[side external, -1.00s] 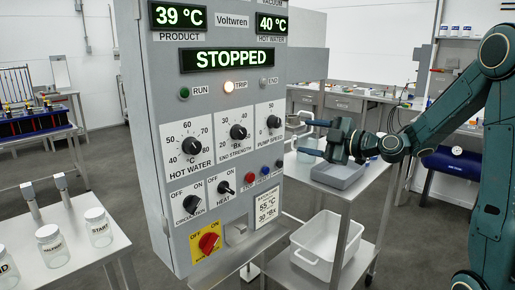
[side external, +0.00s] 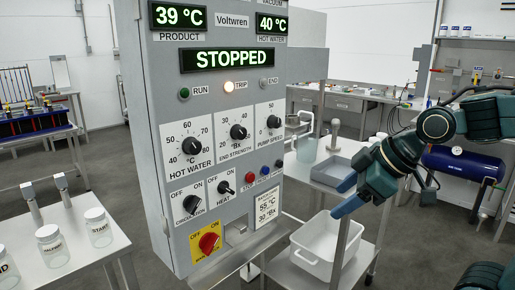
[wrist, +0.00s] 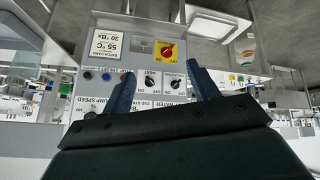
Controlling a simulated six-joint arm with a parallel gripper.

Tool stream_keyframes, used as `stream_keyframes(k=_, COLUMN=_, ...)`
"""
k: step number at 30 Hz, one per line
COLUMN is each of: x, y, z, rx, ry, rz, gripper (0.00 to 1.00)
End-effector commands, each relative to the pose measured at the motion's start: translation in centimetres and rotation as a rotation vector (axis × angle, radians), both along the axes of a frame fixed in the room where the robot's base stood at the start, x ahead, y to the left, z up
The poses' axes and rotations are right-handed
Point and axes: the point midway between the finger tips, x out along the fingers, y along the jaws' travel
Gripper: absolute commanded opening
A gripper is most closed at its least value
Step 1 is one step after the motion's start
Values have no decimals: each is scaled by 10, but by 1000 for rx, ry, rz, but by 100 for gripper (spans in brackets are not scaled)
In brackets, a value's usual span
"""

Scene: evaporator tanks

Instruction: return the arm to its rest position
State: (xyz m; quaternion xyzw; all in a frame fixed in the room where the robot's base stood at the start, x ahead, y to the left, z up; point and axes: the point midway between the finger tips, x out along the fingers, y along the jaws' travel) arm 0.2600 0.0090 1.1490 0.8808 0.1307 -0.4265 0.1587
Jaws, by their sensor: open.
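My gripper (side external: 341,198) is open and empty in the side external view. It points down and left, to the right of the grey control panel (side external: 150,100) and apart from it. In the wrist view my gripper (wrist: 160,70) has its two blue fingers spread, with nothing between them. The panel appears upside down beyond them, with its red main switch (wrist: 167,51) on yellow above the fingertips. The arm is bent, its wrist lower than its forearm.
A steel trolley (side external: 352,157) holds a grey tray (side external: 333,171) and a clear jug. A white tub (side external: 312,255) sits on its lower shelf, below my gripper. Labelled jars (side external: 53,246) stand at the left.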

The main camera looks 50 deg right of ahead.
Motion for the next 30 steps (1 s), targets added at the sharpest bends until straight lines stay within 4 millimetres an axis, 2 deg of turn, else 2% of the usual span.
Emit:
stream_keyframes(k=1, x=-14, y=1, z=1, rx=17, ry=25, rz=-47, gripper=60)
stream_keyframes(k=6, x=-53, y=-4, z=-2, rx=83, ry=114, rz=-237, gripper=60)
stream_keyframes(k=12, x=-78, y=-8, z=-5, rx=132, ry=166, rz=-370, gripper=60)
stream_keyframes(k=30, x=-81, y=-9, z=-5, rx=139, ry=175, rz=-392, gripper=60)
